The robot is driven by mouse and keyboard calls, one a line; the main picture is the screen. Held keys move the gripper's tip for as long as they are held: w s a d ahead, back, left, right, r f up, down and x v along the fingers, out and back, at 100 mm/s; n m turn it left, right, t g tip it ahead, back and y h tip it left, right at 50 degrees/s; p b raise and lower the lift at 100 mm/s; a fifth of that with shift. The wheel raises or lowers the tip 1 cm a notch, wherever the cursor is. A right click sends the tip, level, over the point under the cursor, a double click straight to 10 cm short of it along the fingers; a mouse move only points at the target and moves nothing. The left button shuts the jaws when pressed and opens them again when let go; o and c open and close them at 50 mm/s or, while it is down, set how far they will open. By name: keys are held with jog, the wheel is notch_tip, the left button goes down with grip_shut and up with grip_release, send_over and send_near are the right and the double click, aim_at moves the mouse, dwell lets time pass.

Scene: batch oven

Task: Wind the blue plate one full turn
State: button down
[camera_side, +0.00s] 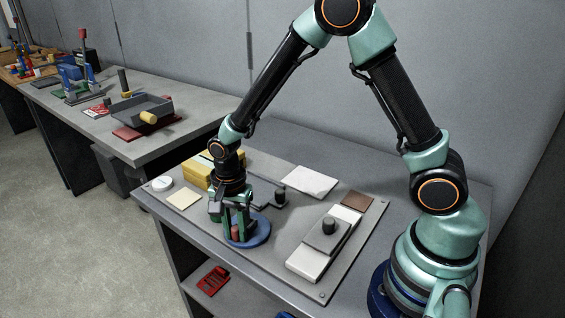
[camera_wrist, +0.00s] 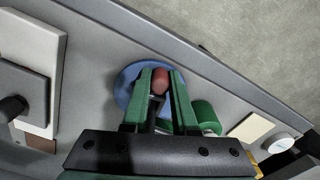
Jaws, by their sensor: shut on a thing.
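The blue plate (camera_side: 262,233) is a flat round disc lying on the grey board. It also shows in the wrist view (camera_wrist: 127,82), partly covered by my gripper. A red upright peg (camera_side: 235,232) stands on the plate, away from its middle. My gripper (camera_side: 237,236) points down over the plate, its green fingers shut on the red peg. In the wrist view the red peg (camera_wrist: 160,80) shows between the two fingertips. The plate's middle is hidden in the wrist view.
A white block with a grey slab and dark knob (camera_side: 328,227) stands to the right. A dark-knobbed arm (camera_side: 280,195) is close behind the plate. A yellow box (camera_side: 197,170) stands behind my gripper. A green cylinder (camera_wrist: 206,117) is beside the fingers. The board's front is clear.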

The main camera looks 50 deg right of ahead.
jog(key=shift+w+r+m, duration=0.1)
jog(key=shift+w+m, duration=0.25)
jog(key=shift+m, duration=0.45)
jog(key=c, duration=0.7)
grip_release()
notch_tip(320, 180, up, 12)
jog(key=shift+r, duration=0.1)
jog(key=s+d+r+n+t, duration=0.5)
jog(key=s+d+r+n, duration=0.3)
jog(key=n, duration=0.7)
jog(key=shift+s+d+r+t, duration=0.15)
jog(key=shift+s+r+t, duration=0.15)
jog(key=shift+s+r, duration=0.7)
